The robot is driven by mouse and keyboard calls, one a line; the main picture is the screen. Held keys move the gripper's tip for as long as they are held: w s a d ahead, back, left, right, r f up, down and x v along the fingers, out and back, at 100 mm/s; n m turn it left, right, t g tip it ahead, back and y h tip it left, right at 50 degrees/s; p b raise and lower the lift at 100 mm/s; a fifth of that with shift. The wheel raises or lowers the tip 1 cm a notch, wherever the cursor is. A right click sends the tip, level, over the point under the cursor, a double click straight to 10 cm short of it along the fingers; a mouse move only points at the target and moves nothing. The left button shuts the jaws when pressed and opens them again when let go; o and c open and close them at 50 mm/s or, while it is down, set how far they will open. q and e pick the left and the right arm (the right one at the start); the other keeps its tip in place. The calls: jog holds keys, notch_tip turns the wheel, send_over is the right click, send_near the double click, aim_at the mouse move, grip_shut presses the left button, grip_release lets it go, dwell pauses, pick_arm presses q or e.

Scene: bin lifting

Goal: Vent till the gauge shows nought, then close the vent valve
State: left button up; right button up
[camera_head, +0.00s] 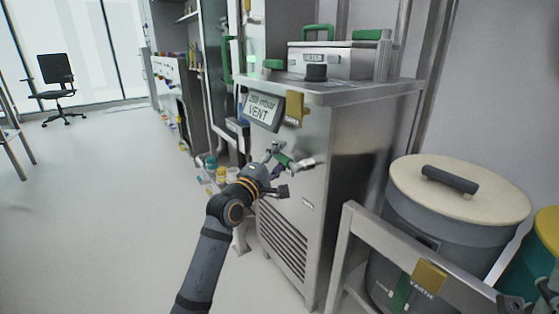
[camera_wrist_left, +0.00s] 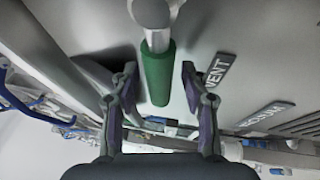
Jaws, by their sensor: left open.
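The vent valve's green handle (camera_head: 284,159) sticks out from the front of the steel cabinet, with a bright metal body beside it. The gauge (camera_head: 262,109) is a tilted display on the cabinet's upper front; it appears to read 280 mbar, with VENT below. My left gripper (camera_head: 279,170) is open at the handle. In the left wrist view the green handle (camera_wrist_left: 158,75) lies between the two spread fingers, with gaps on both sides. A VENT label (camera_wrist_left: 214,73) is right of it. Dark parts at the lower right edge of the head view may be my right gripper, mostly cut off.
A filter box (camera_head: 335,60) and a black knob (camera_head: 316,72) are on the cabinet top. A grey drum with a cream lid (camera_head: 455,192) stands at right behind a metal frame (camera_head: 385,228). Several bottles stand on the floor beyond my arm.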

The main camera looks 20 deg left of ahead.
pick_arm(q)
jog(key=shift+c, duration=0.2)
grip_shut()
